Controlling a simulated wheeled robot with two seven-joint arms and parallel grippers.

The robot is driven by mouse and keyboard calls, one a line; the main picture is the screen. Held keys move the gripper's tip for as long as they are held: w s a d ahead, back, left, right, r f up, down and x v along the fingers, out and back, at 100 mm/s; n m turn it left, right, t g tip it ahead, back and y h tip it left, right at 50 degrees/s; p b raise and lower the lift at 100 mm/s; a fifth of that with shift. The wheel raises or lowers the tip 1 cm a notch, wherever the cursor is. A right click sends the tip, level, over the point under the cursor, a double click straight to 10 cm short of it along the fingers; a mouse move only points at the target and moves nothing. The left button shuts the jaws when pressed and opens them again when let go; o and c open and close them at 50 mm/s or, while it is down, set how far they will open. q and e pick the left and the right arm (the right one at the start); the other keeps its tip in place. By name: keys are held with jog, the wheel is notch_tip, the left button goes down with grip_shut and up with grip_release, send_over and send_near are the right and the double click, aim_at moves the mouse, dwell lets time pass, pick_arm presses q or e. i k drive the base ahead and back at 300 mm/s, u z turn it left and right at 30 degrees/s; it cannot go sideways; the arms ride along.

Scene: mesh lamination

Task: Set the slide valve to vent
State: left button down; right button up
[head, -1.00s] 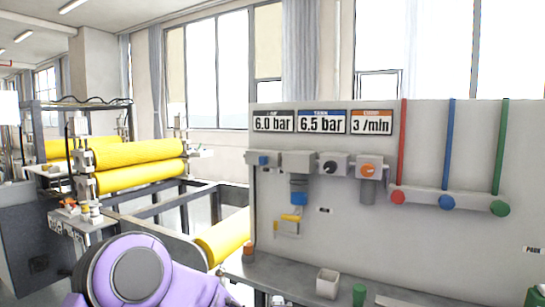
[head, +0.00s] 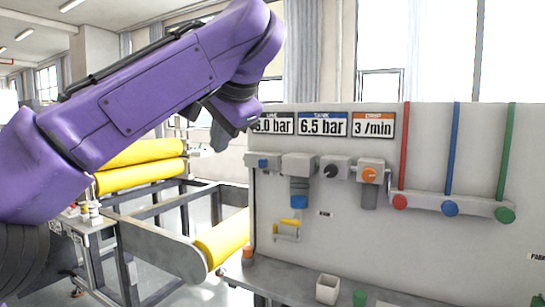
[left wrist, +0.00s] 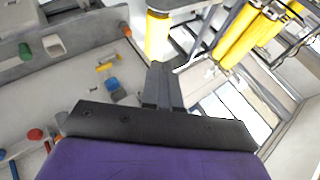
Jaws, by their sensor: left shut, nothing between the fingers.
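A small grey block with a blue part (head: 263,161) sits at the left end of the row of fittings on the grey panel (head: 400,255); it looks like the slide valve, but its setting is too small to read. My left gripper (head: 217,138) is shut and empty, up and to the left of this block and apart from it. In the left wrist view the dark fingers (left wrist: 160,70) are together beside the panel's edge; I cannot make out the block there. My right gripper is not in view.
The row also holds a blue-bodied unit (head: 299,190), a black dial (head: 331,171) and an orange knob (head: 369,175). Red, blue and green pipes stand at right. Yellow rollers (head: 140,168) stand left.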

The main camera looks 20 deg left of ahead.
aim_at(263, 162)
jog(key=i, duration=0.9)
